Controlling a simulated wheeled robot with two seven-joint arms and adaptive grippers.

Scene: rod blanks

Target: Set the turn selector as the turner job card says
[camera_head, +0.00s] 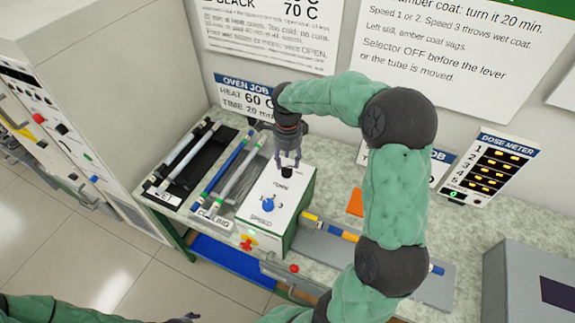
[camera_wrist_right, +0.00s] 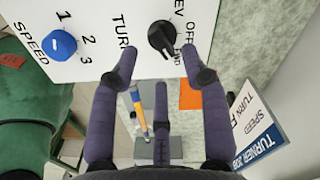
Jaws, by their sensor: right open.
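The turner control box (camera_head: 300,200) has a white top with a black turn selector knob (camera_head: 287,172) and a blue speed knob (camera_head: 267,205). In the right wrist view the black selector (camera_wrist_right: 161,38) sits beside REV, OFF and a partly hidden third label; its bar is slanted, and I cannot tell which label it points at. My right gripper (camera_head: 289,158) is open just above the selector, fingertips (camera_wrist_right: 160,62) spread around its near side, apart from it. The turner job card (camera_wrist_right: 258,130) reads SPEED and TURN with cut-off values. My left gripper (camera_head: 187,318) barely shows at the bottom edge.
A rod with coloured bands (camera_head: 335,229) extends right from the box behind my right arm. Other rods (camera_head: 228,165) lie left of the box. An orange piece (camera_head: 355,202) lies behind. A dose meter (camera_head: 494,167) and a grey box (camera_head: 525,285) stand right.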

